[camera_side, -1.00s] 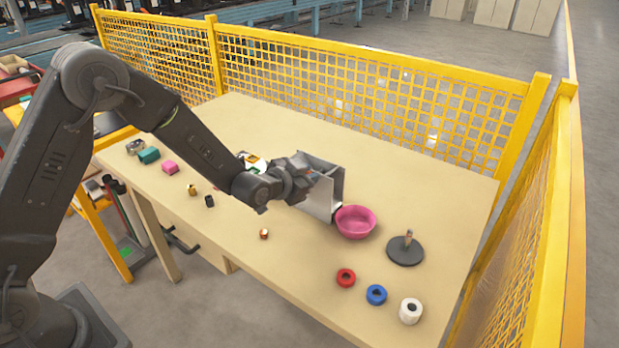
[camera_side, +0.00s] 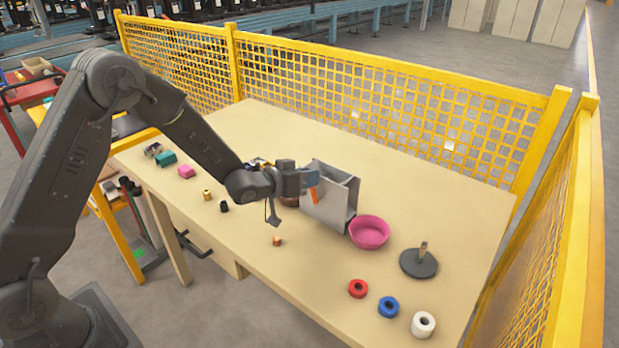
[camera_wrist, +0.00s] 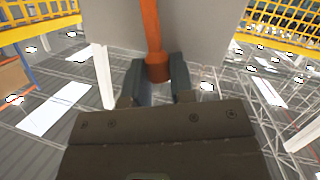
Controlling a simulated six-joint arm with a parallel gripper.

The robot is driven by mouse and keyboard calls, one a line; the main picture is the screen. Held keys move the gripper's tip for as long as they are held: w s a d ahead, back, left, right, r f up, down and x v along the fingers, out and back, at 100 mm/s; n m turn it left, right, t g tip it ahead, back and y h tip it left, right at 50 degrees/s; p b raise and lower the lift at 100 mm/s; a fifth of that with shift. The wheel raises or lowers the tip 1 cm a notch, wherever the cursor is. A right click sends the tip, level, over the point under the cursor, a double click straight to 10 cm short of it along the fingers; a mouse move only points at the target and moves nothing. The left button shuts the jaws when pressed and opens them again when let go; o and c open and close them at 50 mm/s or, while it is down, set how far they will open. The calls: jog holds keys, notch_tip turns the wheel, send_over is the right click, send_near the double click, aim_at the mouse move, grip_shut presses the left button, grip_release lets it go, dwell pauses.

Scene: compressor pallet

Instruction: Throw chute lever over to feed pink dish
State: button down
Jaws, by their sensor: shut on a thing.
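The grey chute box (camera_side: 333,200) stands on the table, with its orange lever (camera_side: 314,194) on the side facing my arm. My gripper (camera_side: 311,180) is at the lever, to the left of the box. In the wrist view the orange lever (camera_wrist: 151,25) runs down from the top, its thicker end between the two fingers of my gripper (camera_wrist: 157,78), which are shut on it. The pink dish (camera_side: 369,233) sits on the table at the right foot of the chute and looks empty. A brown object (camera_side: 289,200) is partly hidden behind my wrist.
A dark round base with a peg (camera_side: 419,262) stands right of the dish. Small blocks lie at the left. Yellow mesh fence (camera_side: 390,105) closes the back and right.

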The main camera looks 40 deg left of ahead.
dwell(0.4)
jog(key=c, duration=1)
grip_release()
jog(key=v, duration=1.4)
jog(key=s+a+r+g+y, duration=0.1)
jog(key=s+r+g+y, duration=0.35)
jog(key=s+r, duration=0.35)
jog(key=s+d+r+g, duration=0.1)
jog(key=s, duration=0.3)
jog(key=s+d+r+g, duration=0.1)
jog(key=s+r+g, duration=0.1)
jog(key=s, duration=0.3)
jog(key=s+d+r+g+h, duration=0.1)
jog(key=s, duration=0.4)
jog(key=shift+s+d+r+m+g, duration=0.25)
jog(key=shift+d+r+m, duration=0.05)
jog(key=shift+r, duration=0.05)
